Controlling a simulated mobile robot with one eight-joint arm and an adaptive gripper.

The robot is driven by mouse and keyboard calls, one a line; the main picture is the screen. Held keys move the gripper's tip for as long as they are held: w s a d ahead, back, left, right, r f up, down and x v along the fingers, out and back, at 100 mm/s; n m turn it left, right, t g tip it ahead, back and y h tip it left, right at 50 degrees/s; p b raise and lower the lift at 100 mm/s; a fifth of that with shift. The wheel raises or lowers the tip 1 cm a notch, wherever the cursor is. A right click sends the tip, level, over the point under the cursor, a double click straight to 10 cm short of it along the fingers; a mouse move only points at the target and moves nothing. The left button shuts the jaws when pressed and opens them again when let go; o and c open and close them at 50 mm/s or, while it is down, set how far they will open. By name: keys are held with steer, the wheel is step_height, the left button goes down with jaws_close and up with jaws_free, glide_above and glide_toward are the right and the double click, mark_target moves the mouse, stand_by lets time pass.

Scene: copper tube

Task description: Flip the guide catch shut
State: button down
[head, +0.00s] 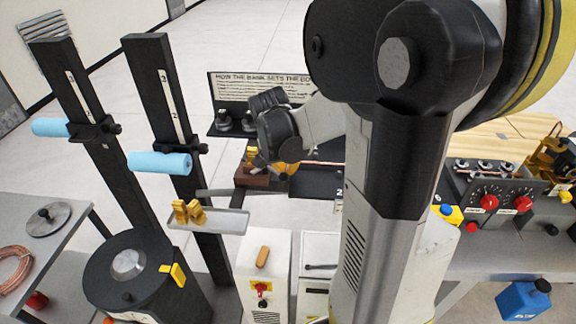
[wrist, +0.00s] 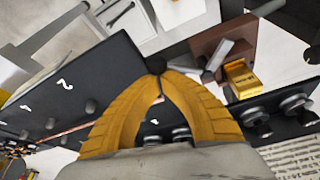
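In the wrist view, a brown block (wrist: 207,50) carries a grey lever-like piece (wrist: 219,55) and a yellow labelled block (wrist: 241,79). I take this as the guide with its catch; whether the catch is open or shut is unclear. In the head view, the brown block (head: 252,178) sits just left of my gripper (head: 286,168). In the wrist view, my gripper (wrist: 160,80) has its yellow fingertips together with nothing visible between them.
A dark numbered panel (wrist: 75,85) with rollers lies left of the fingers in the wrist view. In the head view, a grey tray (head: 225,222) holds brass pieces, and posts with blue rollers (head: 160,163) stand left. A control panel (head: 497,190) is at right.

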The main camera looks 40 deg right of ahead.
steer(key=a+m+g, duration=0.1)
steer(key=a+m, duration=0.1)
steer(key=m, duration=0.1)
steer(key=shift+s+b, duration=0.1)
steer(key=shift+b, duration=0.2)
steer(key=a+m, duration=0.1)
steer(key=m+g, duration=0.1)
steer(key=a+m, duration=0.1)
steer(key=m, duration=0.1)
steer(key=shift+w+a+b, duration=0.25)
steer(key=shift+a+b, duration=0.05)
steer(key=shift+b, duration=0.1)
steer(key=shift+w+a, duration=0.1)
steer(key=shift+a, duration=0.15)
stand_by(0.7)
